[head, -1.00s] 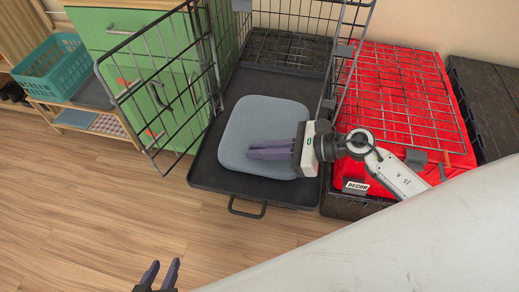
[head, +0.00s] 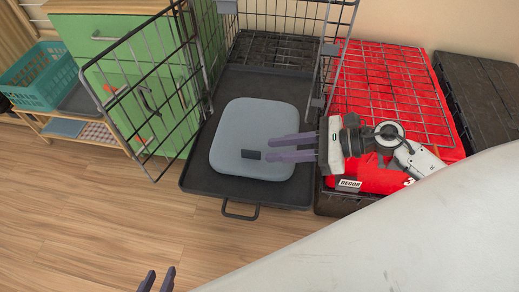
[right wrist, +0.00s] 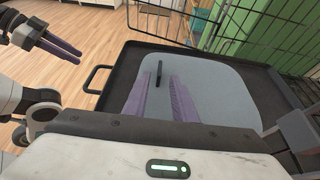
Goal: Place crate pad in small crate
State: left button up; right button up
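The grey-blue crate pad (head: 245,115) lies flat on the black tray (head: 199,165) at the front of the wire crate (head: 290,12). A dark tag shows on the pad's near part. My right gripper (head: 268,149) is over the pad's right side, its fingers apart with nothing seen between them. In the right wrist view its fingers (right wrist: 161,98) stand apart over the pad (right wrist: 215,85). My left gripper (head: 157,281) is open and empty over the floor at the bottom edge; it also shows in the right wrist view (right wrist: 70,52).
The wire door (head: 140,90) stands swung open at the left, before green drawers (head: 105,28). A red-covered crate (head: 395,85) with a wire panel on top is at the right. A teal basket (head: 38,78) sits on a low shelf. The wooden floor (head: 90,210) in front is clear.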

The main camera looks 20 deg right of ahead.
jog(key=shift+v, duration=2.25)
jog(key=shift+a, duration=0.1)
